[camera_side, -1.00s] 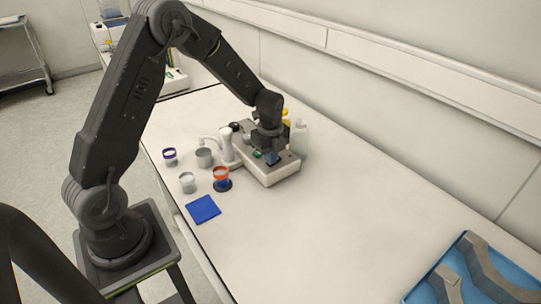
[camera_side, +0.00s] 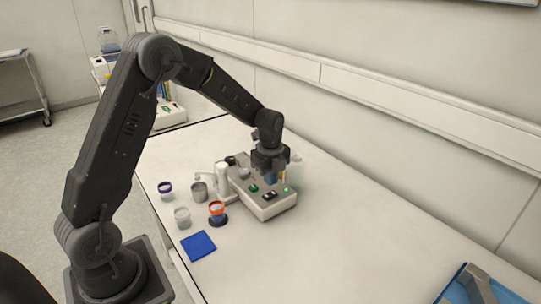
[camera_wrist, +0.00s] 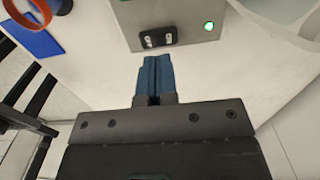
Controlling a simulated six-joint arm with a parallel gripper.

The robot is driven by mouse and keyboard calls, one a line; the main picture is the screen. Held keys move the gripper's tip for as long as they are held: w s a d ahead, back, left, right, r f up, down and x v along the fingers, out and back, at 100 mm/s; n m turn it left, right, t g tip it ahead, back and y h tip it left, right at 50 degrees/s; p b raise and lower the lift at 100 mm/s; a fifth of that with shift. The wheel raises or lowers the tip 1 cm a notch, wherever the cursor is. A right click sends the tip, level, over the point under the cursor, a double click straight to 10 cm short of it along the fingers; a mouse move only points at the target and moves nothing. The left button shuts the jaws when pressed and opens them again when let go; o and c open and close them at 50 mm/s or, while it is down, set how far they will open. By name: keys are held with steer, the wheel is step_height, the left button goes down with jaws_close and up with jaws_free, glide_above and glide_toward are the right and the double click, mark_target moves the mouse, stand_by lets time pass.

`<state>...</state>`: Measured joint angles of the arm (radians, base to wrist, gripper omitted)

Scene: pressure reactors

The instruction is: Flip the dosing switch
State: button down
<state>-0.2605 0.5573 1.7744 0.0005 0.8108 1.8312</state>
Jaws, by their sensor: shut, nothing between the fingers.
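The grey dosing device (camera_side: 262,207) stands on the white table. A black rocker switch (camera_side: 269,196) is on its top near the front edge, and it shows close up in the wrist view (camera_wrist: 157,39). A small green light (camera_side: 286,190) glows beside the switch, and it is bright in the wrist view too (camera_wrist: 209,26). My gripper (camera_side: 270,179) is above the device. Its blue fingers (camera_wrist: 154,62) are together and empty, and in the wrist view their tips lie just below the switch, apart from it. I cannot tell exactly which way the rocker is tipped.
A green button (camera_side: 253,188) and a white dispenser arm (camera_side: 222,180) are on the device's left. An orange-rimmed cup (camera_side: 217,208), a purple-rimmed cup (camera_side: 166,187), other cups and a blue mat (camera_side: 199,246) stand left. A blue tray (camera_side: 470,285) is lower right. The table between is clear.

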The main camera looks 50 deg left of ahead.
mark_target(267, 197)
step_height(267, 197, up, 10)
stand_by(0.3)
steer(key=shift+r, duration=0.1)
steer(key=shift+s, duration=0.7)
step_height(267, 197, down, 14)
steer(key=shift+f, duration=0.1)
stand_by(0.3)
